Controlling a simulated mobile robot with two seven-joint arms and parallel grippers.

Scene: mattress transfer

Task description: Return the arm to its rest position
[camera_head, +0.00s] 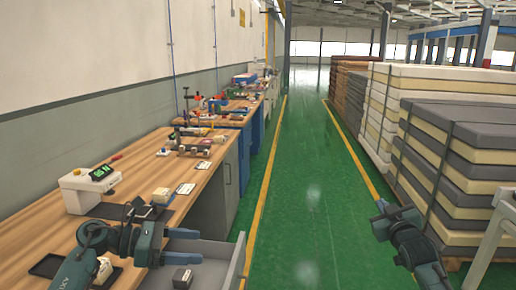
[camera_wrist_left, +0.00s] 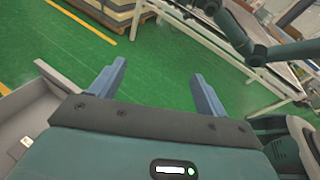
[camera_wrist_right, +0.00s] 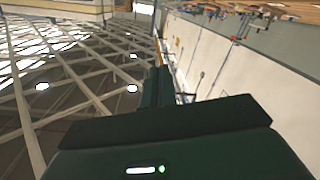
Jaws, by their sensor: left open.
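My left gripper (camera_head: 190,246) is at the lower left of the head view, over the open grey drawer at the workbench's edge. In the left wrist view its two fingers (camera_wrist_left: 158,88) stand wide apart with nothing between them, and green floor shows beyond. My right gripper (camera_head: 382,206) is over the green aisle at the right of the head view, raised and clear of the mattress stacks. In the right wrist view its fingers (camera_wrist_right: 156,85) are together with nothing visible between them.
A wooden workbench (camera_head: 136,180) with tools and a white device (camera_head: 88,188) runs along the left. The grey drawer (camera_head: 232,262) is open and holds a small dark-and-white box (camera_head: 182,278). Strapped mattress stacks (camera_head: 455,160) stand at the right. The green aisle (camera_head: 305,170) is clear.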

